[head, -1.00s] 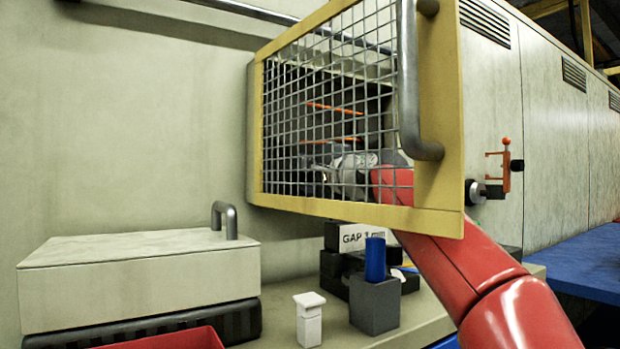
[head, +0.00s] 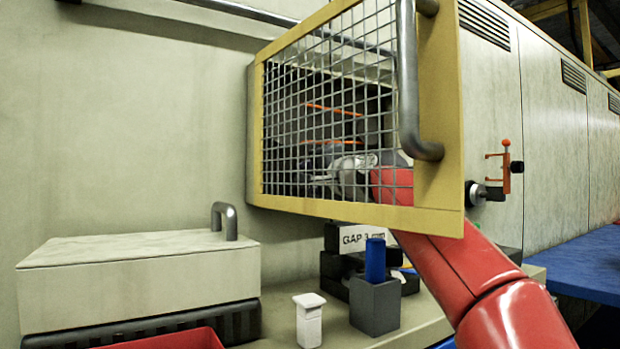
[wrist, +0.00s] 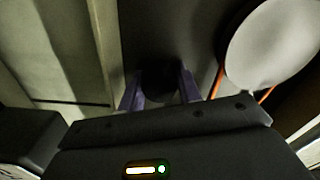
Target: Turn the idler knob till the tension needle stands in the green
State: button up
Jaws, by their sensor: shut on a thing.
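My gripper (wrist: 160,92) has its two purple fingers on either side of a dark round knob (wrist: 160,78), and is shut on it in the wrist view. In the head view my gripper (head: 322,178) is behind the wire mesh of the yellow-framed guard, partly hidden by the mesh. The knob cannot be made out there. A pale round disc (wrist: 272,45) is right of the fingers in the wrist view; I cannot tell what it is. I cannot make out the tension needle or its green band in either view.
The yellow guard (head: 438,130) with its grey handle (head: 409,85) stands close over my arm. Orange strands (head: 330,108) run behind the mesh. Below are a pale lidded box (head: 130,270), a grey cup (head: 375,305) with a blue cylinder and a white block (head: 309,322).

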jog(key=shift+f, duration=0.15)
jog(key=o, duration=0.7)
jog(key=b+v, duration=0.4)
jog(key=v, duration=0.3)
jog(key=shift+s+d, duration=0.2)
jog(key=shift+s, duration=0.15)
jog(key=shift+d, duration=0.1)
